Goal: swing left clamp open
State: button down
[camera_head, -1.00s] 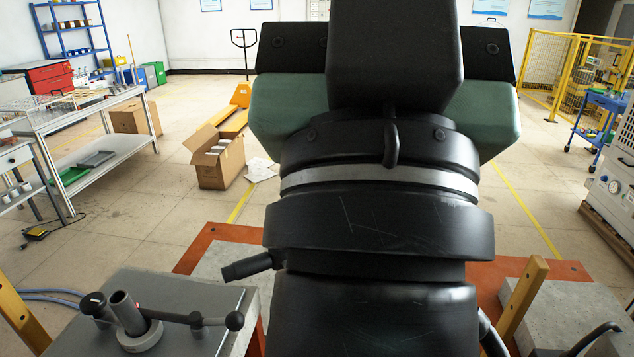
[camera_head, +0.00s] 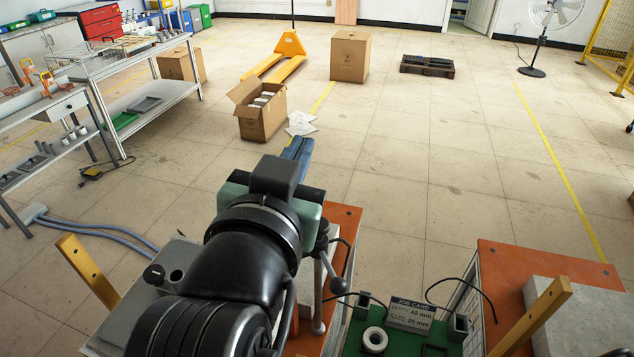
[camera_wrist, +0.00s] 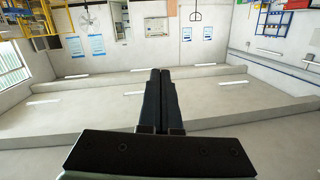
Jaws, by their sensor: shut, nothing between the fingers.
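My gripper (camera_head: 303,145) is shut and empty, pointing away over the floor beyond the workstation. Its two dark fingers also stand together in the wrist view (camera_wrist: 160,75), with no clamp in that view. In the head view, a grey post with a ball-ended lever (camera_head: 332,268) stands just right of my arm, near the orange table edge. I cannot tell whether it is the left clamp, or whether it is open. My arm hides the housing's right part.
A job card (camera_head: 410,313) and a white ring (camera_head: 375,339) are on a green surface at the front. Yellow bars (camera_head: 88,270) and (camera_head: 532,315) rise at both sides. An orange-topped table (camera_head: 510,265) stands at right. The floor beyond is mostly open, with an open carton (camera_head: 262,122).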

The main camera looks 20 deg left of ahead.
jog(key=s+a+f+m+g+h+p, duration=0.1)
jog(key=s+a+f+g+h+p, duration=0.2)
jog(key=s+f+g, duration=0.5)
jog(key=s+a+f+p, duration=0.1)
jog(key=s+f+p, duration=0.1)
jog(key=f, duration=0.3)
jog(key=shift+s+f+p, duration=0.15)
jog(key=shift+s+p, duration=0.2)
jog(key=shift+s, duration=0.45)
jog(key=shift+w+d, duration=0.1)
jog(key=p+x, duration=0.2)
jog(key=x, duration=0.7)
jog(key=shift+w+f, duration=0.2)
jog(key=shift+f, duration=0.2)
